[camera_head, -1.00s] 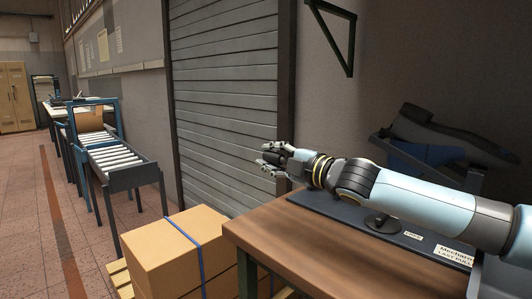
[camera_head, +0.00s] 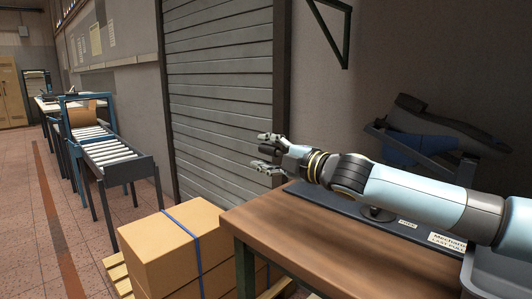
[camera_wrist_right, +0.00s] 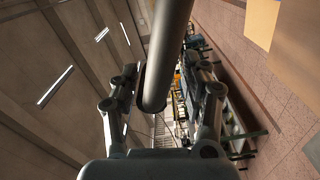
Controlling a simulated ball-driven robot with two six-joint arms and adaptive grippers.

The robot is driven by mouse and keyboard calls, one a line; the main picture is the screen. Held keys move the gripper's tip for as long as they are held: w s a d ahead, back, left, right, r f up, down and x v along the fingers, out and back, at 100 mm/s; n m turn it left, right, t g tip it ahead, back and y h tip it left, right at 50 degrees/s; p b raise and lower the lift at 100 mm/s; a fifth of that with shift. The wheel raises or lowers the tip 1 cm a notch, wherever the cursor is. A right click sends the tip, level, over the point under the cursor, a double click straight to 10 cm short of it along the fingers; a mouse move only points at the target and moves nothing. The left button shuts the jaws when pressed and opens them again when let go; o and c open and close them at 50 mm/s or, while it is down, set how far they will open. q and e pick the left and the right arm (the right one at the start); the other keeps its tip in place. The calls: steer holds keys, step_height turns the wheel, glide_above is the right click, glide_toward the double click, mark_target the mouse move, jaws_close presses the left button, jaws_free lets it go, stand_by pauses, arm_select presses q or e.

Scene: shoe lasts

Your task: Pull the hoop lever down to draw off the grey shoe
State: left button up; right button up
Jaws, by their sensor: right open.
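The dark grey shoe (camera_head: 438,128) sits tilted on a blue part (camera_head: 402,152) at the right of the head view, above the bench. The dark base plate of the last puller (camera_head: 345,208) lies on the bench, partly hidden by my right arm. My right gripper (camera_head: 264,153) is open, pointing left near the bench's back left corner, away from the shoe. In the right wrist view its spread fingers (camera_wrist_right: 165,108) flank the end of a grey rounded bar (camera_wrist_right: 168,50); I cannot tell what the bar is. I cannot make out the hoop lever. My left gripper is out of view.
The wooden bench (camera_head: 300,243) has a bare front part. A strapped cardboard box (camera_head: 160,250) stands on a pallet at its left. A roller conveyor (camera_head: 112,152) stands farther left. A shutter (camera_head: 218,95) is behind, with a wall bracket (camera_head: 345,35) above.

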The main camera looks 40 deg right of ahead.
steer(key=shift+r, duration=0.1)
step_height(320, 180, up, 10)
steer(key=shift+f, duration=0.1)
stand_by(0.3)
